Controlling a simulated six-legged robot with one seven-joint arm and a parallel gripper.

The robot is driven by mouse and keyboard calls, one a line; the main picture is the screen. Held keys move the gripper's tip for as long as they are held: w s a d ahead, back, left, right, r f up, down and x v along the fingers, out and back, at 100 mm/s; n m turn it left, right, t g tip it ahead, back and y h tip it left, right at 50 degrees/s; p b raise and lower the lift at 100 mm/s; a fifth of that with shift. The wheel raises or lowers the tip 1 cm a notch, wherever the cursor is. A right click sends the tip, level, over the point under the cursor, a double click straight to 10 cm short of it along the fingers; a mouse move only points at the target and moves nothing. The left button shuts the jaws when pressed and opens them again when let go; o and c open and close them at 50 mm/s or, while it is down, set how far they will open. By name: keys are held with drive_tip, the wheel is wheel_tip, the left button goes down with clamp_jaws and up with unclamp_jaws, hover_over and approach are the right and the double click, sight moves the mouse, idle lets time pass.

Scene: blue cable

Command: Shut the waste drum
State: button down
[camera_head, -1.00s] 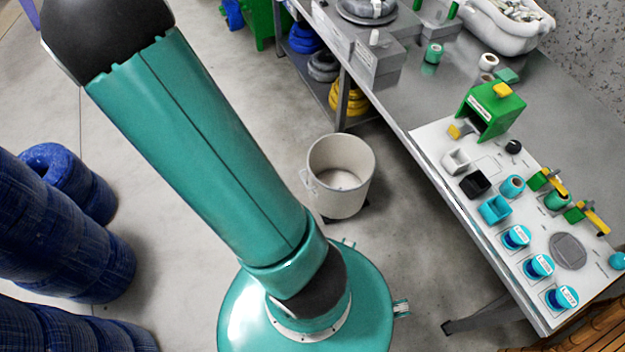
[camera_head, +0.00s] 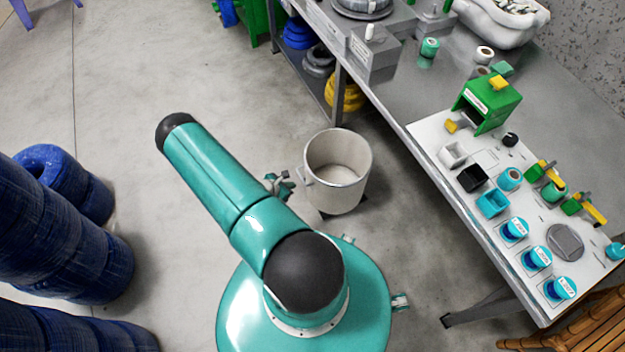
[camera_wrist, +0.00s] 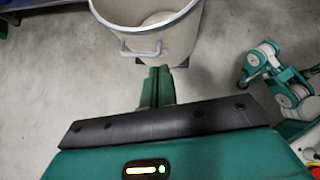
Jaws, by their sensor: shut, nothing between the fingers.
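The waste drum (camera_head: 350,188), an off-white open cylinder, stands on the floor left of the bench; its mouth faces up and I look into its pale inside. No lid shows over it. In the wrist view the drum (camera_wrist: 180,40) is at the top, with a grey loop handle (camera_wrist: 140,52) on its near side. In the head view my gripper (camera_head: 280,184) is just left of the drum.
The long grey bench (camera_head: 405,95) runs along the right, carrying a white board (camera_head: 430,135) with spools, small boxes and a green device (camera_head: 487,103). Blue cable coils (camera_head: 60,240) are stacked at the left. Open floor lies between coils and drum.

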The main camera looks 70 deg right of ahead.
drive_tip(key=s+f, duration=0.1)
drive_tip(key=f, duration=0.1)
approach(318, 178)
drive_tip(key=x, duration=0.5)
drive_tip(key=shift+a+f, duration=0.1)
drive_tip(key=shift+f, duration=0.5)
drive_tip(key=shift+d, duration=0.4)
drive_tip(key=shift+s+d, duration=0.1)
drive_tip(key=shift+s, duration=0.05)
